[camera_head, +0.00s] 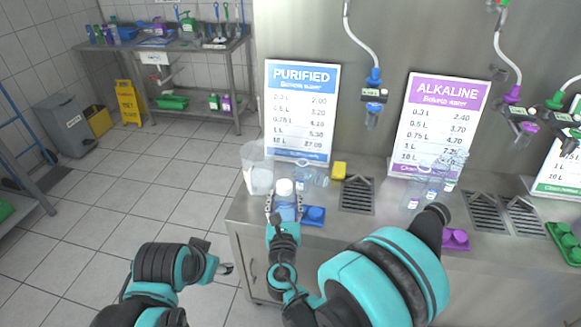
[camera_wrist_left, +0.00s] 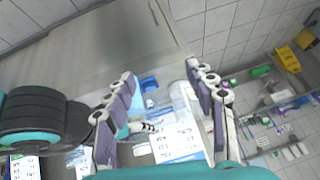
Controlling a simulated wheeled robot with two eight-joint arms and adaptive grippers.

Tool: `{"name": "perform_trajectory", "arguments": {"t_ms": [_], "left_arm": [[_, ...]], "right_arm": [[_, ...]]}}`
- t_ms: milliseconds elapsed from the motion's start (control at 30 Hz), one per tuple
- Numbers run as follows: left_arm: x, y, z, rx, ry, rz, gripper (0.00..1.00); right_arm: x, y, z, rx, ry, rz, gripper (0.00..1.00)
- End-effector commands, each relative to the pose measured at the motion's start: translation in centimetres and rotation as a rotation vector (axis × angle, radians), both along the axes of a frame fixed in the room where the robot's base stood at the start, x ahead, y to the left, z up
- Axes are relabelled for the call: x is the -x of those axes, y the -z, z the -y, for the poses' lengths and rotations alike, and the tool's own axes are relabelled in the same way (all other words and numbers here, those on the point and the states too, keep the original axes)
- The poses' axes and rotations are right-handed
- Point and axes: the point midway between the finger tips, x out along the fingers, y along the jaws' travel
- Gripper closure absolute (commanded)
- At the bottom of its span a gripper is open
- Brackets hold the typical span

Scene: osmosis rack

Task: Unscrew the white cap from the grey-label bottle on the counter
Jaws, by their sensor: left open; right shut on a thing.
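The bottle (camera_head: 287,210) with a white cap (camera_head: 284,187) stands upright at the counter's front left corner. Its label is too small to read, and the lower body is partly hidden by my gripper. My right gripper (camera_head: 285,214) is shut around the bottle's body, below the cap. My left gripper (camera_head: 226,268) is open and empty, lower and to the left of the bottle, in front of the counter. In the left wrist view its spread fingers (camera_wrist_left: 160,78) frame the counter corner, with my right gripper (camera_wrist_left: 142,127) seen beyond.
A clear jug (camera_head: 258,178), fallen clear bottles (camera_head: 312,175), a yellow sponge (camera_head: 339,170) and a blue cap holder (camera_head: 314,215) are close to the bottle. The purified sign (camera_head: 300,110) stands behind. Floor left of the counter (camera_head: 366,236) is clear.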

Motion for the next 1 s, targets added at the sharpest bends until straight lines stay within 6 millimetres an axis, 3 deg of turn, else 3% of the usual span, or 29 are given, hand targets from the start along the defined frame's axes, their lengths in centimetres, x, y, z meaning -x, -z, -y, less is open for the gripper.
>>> {"name": "perform_trajectory", "arguments": {"t_ms": [200,500,800,1000], "left_arm": [[-5.7,-6.1,2.8,-0.243,0.5,-0.101,0.45],[-13.0,-11.5,7.8,-0.519,1.263,-0.201,0.45],[-18.7,-13.7,13.7,-0.687,2.045,-0.216,0.45],[-20.4,-13.7,16.4,-0.727,2.419,-0.18,0.45]], "right_arm": [[0.0,0.0,0.0,0.001,0.0,0.0,1.0],[0.0,0.0,0.0,0.001,-0.001,0.0,1.0],[0.0,0.0,0.0,0.001,-0.001,0.0,1.0],[0.0,0.0,0.0,0.001,-0.001,0.0,1.0]]}}
